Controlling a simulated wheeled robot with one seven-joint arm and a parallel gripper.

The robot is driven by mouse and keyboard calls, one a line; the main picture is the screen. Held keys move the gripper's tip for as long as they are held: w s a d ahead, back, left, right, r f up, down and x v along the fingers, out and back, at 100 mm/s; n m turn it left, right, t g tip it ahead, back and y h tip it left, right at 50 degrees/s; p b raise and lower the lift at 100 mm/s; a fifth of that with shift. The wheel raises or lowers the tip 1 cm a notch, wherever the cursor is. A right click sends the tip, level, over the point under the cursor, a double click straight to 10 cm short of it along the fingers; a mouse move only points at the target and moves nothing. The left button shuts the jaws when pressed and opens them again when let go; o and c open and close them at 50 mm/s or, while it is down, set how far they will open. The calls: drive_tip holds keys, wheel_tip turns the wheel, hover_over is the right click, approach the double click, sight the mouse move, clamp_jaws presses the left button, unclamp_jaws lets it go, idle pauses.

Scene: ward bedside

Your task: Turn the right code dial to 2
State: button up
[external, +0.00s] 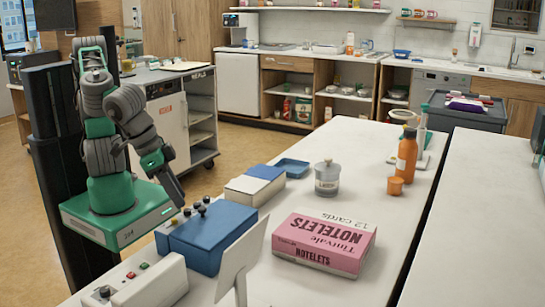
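A blue box (222,240) stands near the left edge of the white table. Several small dark knobs (197,207) sit in a row along its left side; they look like the dials, but their numbers and pointer positions are too small to read. Which one is the right code dial I cannot tell. My gripper (177,195) hangs pointing down just left of and behind the knobs, seemingly apart from them. Its fingers are dark and small, and their gap cannot be made out.
A white panel (243,262) stands in front of the blue box, beside a white control unit (150,285) with coloured buttons. A pink notelets box (322,243), grey jar (327,180), blue tray (292,167) and orange bottle (406,157) stand to the right. The table's right front is clear.

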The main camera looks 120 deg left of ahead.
sight(187, 212)
drive_tip(key=shift+x, duration=1.45)
drive_tip(key=shift+c, duration=0.5)
clamp_jaws()
